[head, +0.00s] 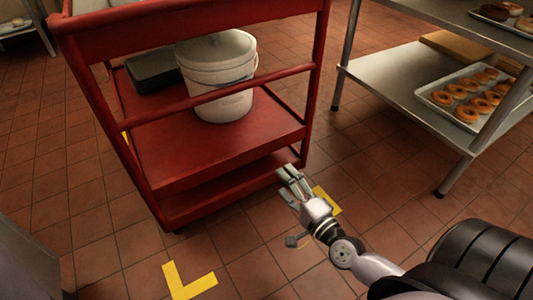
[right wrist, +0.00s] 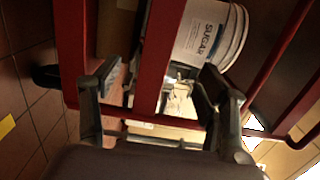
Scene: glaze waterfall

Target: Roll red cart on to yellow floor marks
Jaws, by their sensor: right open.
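The red cart (head: 205,155) stands upright at the centre left of the head view, with shelves and rails. Yellow L-shaped floor marks lie on the tiles: one in front of the cart (head: 188,281), one near its right front corner (head: 328,200), partly hidden by my right gripper, and a bit at its left side (head: 126,138). My right gripper (head: 289,181) is open beside the cart's right front corner. In the right wrist view, a red cart bar (right wrist: 158,60) shows between the open fingers (right wrist: 160,92); I cannot tell whether they touch it. My left gripper is out of view.
A white bucket (head: 217,75) marked SUGAR, also in the right wrist view (right wrist: 205,35), and a dark box (head: 153,72) sit on the cart's shelf. A steel table (head: 385,80) with trays of doughnuts stands at right. Tiled floor (head: 100,245) is clear in front.

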